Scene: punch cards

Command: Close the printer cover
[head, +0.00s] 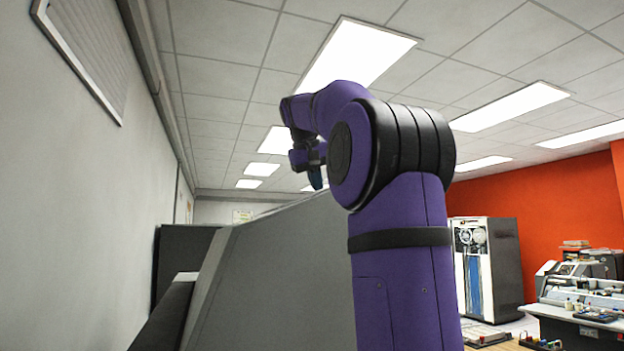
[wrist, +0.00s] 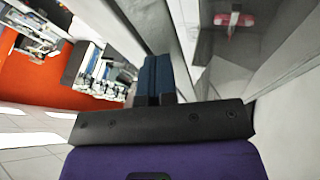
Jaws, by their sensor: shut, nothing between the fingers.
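A large grey panel with a sloping top edge (head: 285,275) fills the middle of the head view; it appears to be the printer's raised cover, though I cannot see where it joins the body. My gripper (head: 315,179) points down just above the panel's top edge in the head view; whether it touches is unclear. In the wrist view its blue fingers (wrist: 154,76) are together and empty, beside a grey surface (wrist: 190,30) on their right. The printer's lower part is mostly hidden behind the panel and my purple arm.
A pale wall (head: 75,190) runs close along the left. A dark partition (head: 180,255) stands behind the panel. At the right are a tape cabinet (head: 506,265) and a table (head: 575,319) with machines. Open room lies between my arm and the cabinet.

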